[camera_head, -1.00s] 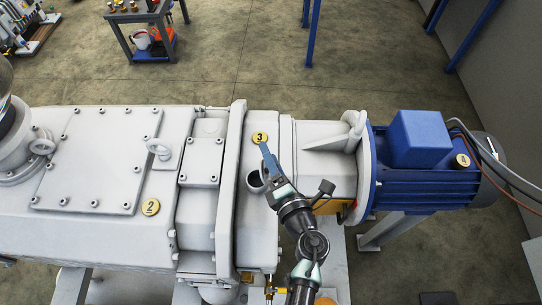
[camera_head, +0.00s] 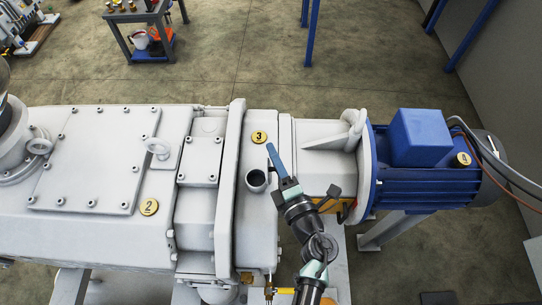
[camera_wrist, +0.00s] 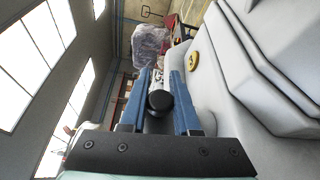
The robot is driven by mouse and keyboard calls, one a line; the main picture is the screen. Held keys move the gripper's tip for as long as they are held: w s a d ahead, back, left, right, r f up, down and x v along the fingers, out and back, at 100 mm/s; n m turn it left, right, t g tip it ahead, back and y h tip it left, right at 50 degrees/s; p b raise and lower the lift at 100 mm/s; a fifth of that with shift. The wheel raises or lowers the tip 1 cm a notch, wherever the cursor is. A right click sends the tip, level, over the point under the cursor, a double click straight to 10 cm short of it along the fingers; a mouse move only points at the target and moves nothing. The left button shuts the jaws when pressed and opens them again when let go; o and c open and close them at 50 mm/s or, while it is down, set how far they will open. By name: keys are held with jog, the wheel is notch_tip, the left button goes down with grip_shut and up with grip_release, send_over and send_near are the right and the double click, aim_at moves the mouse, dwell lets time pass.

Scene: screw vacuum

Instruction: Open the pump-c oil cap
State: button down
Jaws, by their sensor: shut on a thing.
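The pump is a big pale grey housing (camera_head: 262,218) with a short filler neck (camera_head: 257,179) below the yellow badge marked 3 (camera_head: 259,137). The neck's dark round mouth is uncovered. My gripper (camera_head: 271,149) is just right of the neck, apart from it in the picture, with its blue fingers pointing up the picture. In the wrist view my gripper (camera_wrist: 159,76) is shut on a black round cap (camera_wrist: 159,103), held between the two blue fingers. The cap does not show clearly in the head view.
A blue motor (camera_head: 420,155) stands at the pump's right end with cables beside it. A small cart (camera_head: 147,32) stands at the back. Open floor (camera_head: 235,70) lies behind the pump.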

jog(key=shift+d+f+m+t+b, duration=0.15)
jog(key=shift+d+m+t+b, duration=0.3)
jog(key=shift+m, duration=0.65)
jog(key=c, duration=0.7)
grip_release()
jog(key=shift+y, duration=0.4)
jog(key=shift+o, duration=0.2)
jog(key=v, duration=1.3)
jog(key=shift+b, duration=0.45)
